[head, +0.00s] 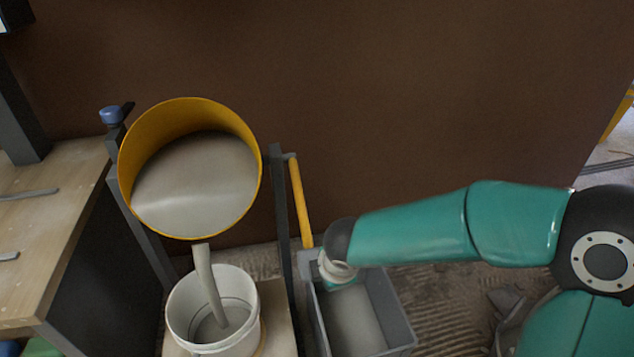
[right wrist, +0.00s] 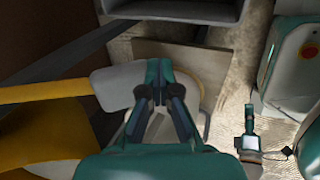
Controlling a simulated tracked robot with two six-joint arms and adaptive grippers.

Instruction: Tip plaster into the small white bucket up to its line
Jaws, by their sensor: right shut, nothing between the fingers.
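The yellow drum (head: 190,120) is tilted toward me, with grey plaster (head: 195,185) inside. A pale plaster stream (head: 206,275) falls from below its lip into the small white bucket (head: 190,342). Plaster (head: 210,328) lies low inside, below a thin line around the inner wall. The drum's yellow lever (head: 299,200) slopes down to a grey end piece, which shows in the right wrist view (right wrist: 112,88). My right gripper (right wrist: 163,68) is shut and empty, with its fingers against or just over that end piece; I cannot tell which. My left gripper is out of view.
A grey tub (head: 392,305) stands on the floor right of the bucket, under my right wrist. Dark posts (head: 281,230) flank the drum. A wooden bench (head: 50,215) is at the left. A brown wall (head: 400,80) closes the back.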

